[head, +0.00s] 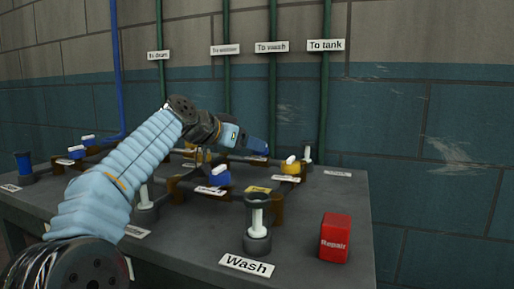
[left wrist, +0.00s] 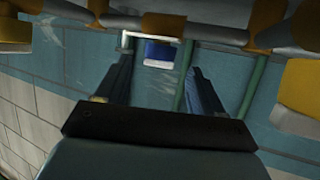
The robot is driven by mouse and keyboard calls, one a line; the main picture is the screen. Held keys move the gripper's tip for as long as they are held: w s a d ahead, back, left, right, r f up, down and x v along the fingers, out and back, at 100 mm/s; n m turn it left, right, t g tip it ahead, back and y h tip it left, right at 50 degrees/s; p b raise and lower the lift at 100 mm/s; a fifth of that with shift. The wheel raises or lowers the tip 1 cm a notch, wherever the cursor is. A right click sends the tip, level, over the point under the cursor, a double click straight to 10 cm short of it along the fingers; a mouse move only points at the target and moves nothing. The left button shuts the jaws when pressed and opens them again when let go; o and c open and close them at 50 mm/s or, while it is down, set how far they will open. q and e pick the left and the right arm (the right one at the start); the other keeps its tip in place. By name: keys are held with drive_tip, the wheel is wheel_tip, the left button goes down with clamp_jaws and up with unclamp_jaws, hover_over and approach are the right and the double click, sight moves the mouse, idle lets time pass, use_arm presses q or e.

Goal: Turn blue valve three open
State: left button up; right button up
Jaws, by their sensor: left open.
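Three blue valves with white handles show in the head view. One (head: 220,177) is near the middle of the table, below my left gripper. Two others, a nearer one (head: 77,154) and a farther one (head: 89,141), are at the left. The valve labels are too small to read, so I cannot tell which is number three. My left gripper (head: 256,146) is open and above the pipework, apart from the middle blue valve. In the left wrist view a blue block with a white edge (left wrist: 160,52) shows between the spread fingers (left wrist: 157,75).
A yellow valve (head: 291,168) is right of the middle blue valve. A white-and-grey fitting (head: 258,238) stands behind the "Wash" label (head: 246,265). A red "Repair" box (head: 335,238) is at the table's front right. Green pipes (head: 325,100) run up the wall.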

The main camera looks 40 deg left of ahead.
use_arm(q)
drive_tip(key=x, duration=0.4)
drive_tip(key=shift+w, duration=0.1)
drive_tip(key=c, duration=1)
drive_tip(key=shift+d+n+y, duration=0.15)
drive_tip(key=shift+n+y, duration=0.45)
drive_tip(key=shift+y, duration=0.1)
drive_tip(key=shift+d+n+y+p, duration=0.1)
drive_tip(key=shift+n+y+p, duration=0.6)
drive_tip(key=shift+y+p, duration=0.1)
drive_tip(key=shift+d+f+n+g+y, duration=0.15)
drive_tip(key=shift+n+g+y, duration=0.15)
drive_tip(key=shift+n+y, duration=0.75)
drive_tip(key=shift+y, duration=0.25)
